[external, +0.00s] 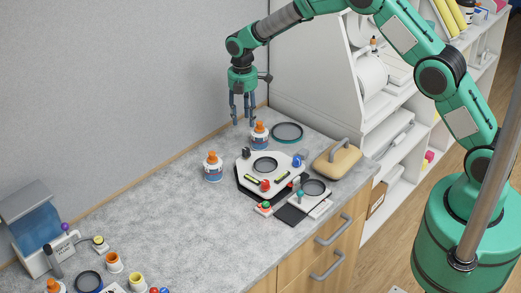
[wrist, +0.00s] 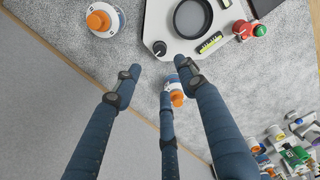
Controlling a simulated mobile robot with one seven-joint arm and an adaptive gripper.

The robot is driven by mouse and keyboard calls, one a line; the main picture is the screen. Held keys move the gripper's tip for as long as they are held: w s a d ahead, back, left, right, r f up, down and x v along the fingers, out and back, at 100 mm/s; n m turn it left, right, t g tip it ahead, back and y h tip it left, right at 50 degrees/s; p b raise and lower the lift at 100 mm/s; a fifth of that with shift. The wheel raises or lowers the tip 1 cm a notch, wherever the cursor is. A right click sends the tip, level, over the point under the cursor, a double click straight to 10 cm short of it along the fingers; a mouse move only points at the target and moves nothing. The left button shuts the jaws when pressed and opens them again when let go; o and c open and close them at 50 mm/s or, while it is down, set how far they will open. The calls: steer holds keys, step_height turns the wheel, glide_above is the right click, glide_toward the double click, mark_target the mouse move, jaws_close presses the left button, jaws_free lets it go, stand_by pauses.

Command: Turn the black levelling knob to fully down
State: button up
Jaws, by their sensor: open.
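A small black knob (external: 246,153) stands on the back corner of a white plate (external: 243,172) on the counter. In the wrist view the black knob (wrist: 159,47) sits on the near corner of the plate, with a pale mark on it. The plate also carries a black ring (wrist: 192,17), a yellow-green level vial (wrist: 210,43), a red knob (external: 265,185) and a blue knob (external: 297,161). My gripper (external: 243,118) hangs fingers down above the counter, behind the knob. In the wrist view my gripper (wrist: 158,80) has its fingers spread and empty, apart from the knob.
An orange-capped bottle (external: 260,135) stands close to my fingers, and another (external: 213,168) stands left of the plate. A dark ring-edged dish (external: 287,132) and a tan handled block (external: 337,160) lie to the right. The wall runs close behind. The counter's middle left is clear.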

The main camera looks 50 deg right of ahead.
mark_target(246, 150)
steer(key=shift+f, duration=0.1)
steer(key=shift+s+f+p, duration=0.2)
steer(key=shift+f+p, duration=0.8)
steer(key=shift+f, duration=5.8)
jaws_close()
